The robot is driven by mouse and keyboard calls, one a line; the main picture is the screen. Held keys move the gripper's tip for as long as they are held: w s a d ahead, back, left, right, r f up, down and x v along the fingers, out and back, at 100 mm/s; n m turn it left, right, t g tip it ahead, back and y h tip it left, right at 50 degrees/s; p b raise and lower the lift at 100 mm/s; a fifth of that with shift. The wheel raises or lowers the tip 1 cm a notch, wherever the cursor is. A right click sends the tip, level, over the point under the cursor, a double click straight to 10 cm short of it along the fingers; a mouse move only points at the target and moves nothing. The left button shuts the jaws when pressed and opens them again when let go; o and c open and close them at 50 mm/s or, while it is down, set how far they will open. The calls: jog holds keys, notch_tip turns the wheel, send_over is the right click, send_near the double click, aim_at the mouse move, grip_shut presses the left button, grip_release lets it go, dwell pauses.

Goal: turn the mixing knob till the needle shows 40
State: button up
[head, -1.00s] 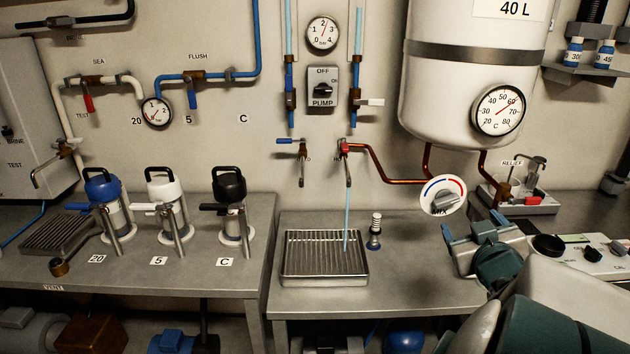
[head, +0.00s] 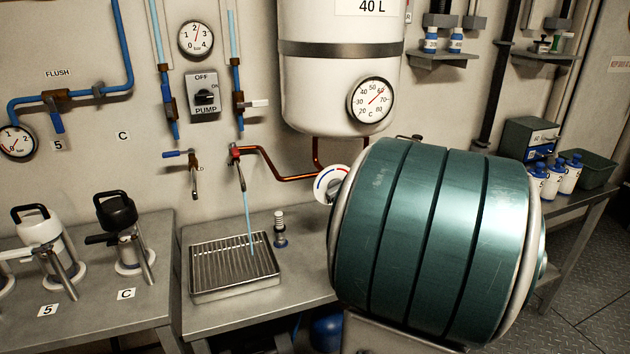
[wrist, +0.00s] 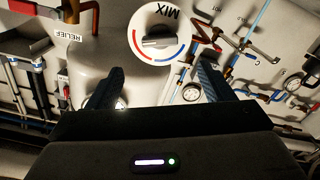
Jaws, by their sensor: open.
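The mixing knob is a grey bar handle on a round white dial (head: 328,184) with blue and red arcs, low on the wall. My arm hides its right part in the head view. In the wrist view the MIX dial and knob (wrist: 160,38) show whole and upside down. My gripper (wrist: 158,78) is open and empty, its two dark fingers apart, pointing toward the dial; no contact shows. The round gauge marked C (head: 371,101) on the white tank has a red needle pointing to the upper right, around 60. My gripper is hidden in the head view.
Water runs from the red-handled tap (head: 235,152) into the slatted drain tray (head: 234,290). A copper pipe (head: 285,176) runs from the tap to the tank (head: 340,90). A small metal fitting (head: 280,230) stands beside the tray. A RELIEF label (wrist: 76,37) shows near the dial.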

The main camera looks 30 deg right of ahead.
jog(key=p+x, duration=0.1)
jog(key=x, duration=0.8)
jog(key=shift+f, duration=0.1)
jog(key=c, duration=1)
